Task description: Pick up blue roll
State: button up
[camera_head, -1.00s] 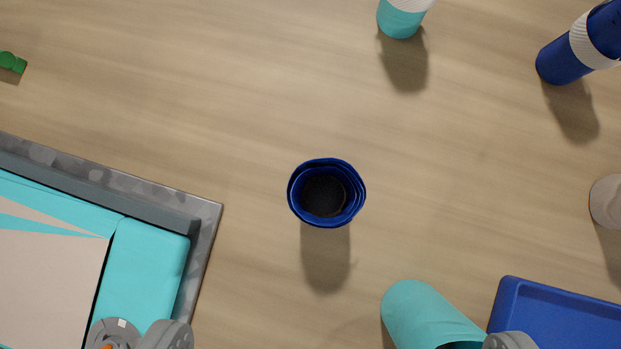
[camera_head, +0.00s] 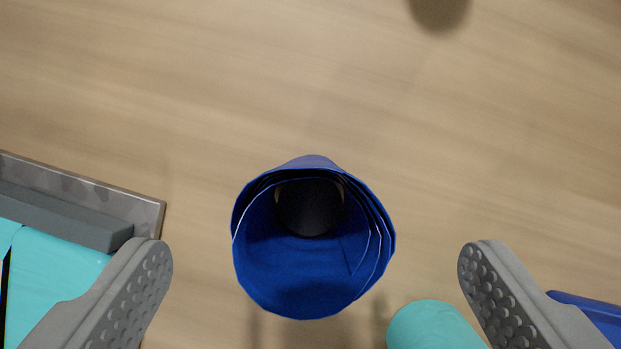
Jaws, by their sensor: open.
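The blue roll (camera_head: 300,270) stands upright on the wooden surface in the middle of the view. I look down into its open top, where its wound layers and dark inside show. My gripper (camera_head: 315,260) is open, with one grey dotted finger to the left of the roll and the other to the right. Neither finger touches the roll; there is a clear gap on each side. The fingers appear above the surface near the height of the roll's top, but the exact height is hard to tell.
A turquoise roll (camera_head: 432,328) lies close at the lower right, near the right finger. A blue tray edge (camera_head: 590,308) shows at the far right. A grey-framed turquoise track piece (camera_head: 70,275) is at the left. The wooden surface (camera_head: 250,80) behind the roll is clear.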

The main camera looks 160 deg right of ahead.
jog(key=shift+x, duration=2.6)
jog(key=shift+a, duration=0.1)
jog(key=shift+c, duration=0.4)
jog(key=c, duration=1.6)
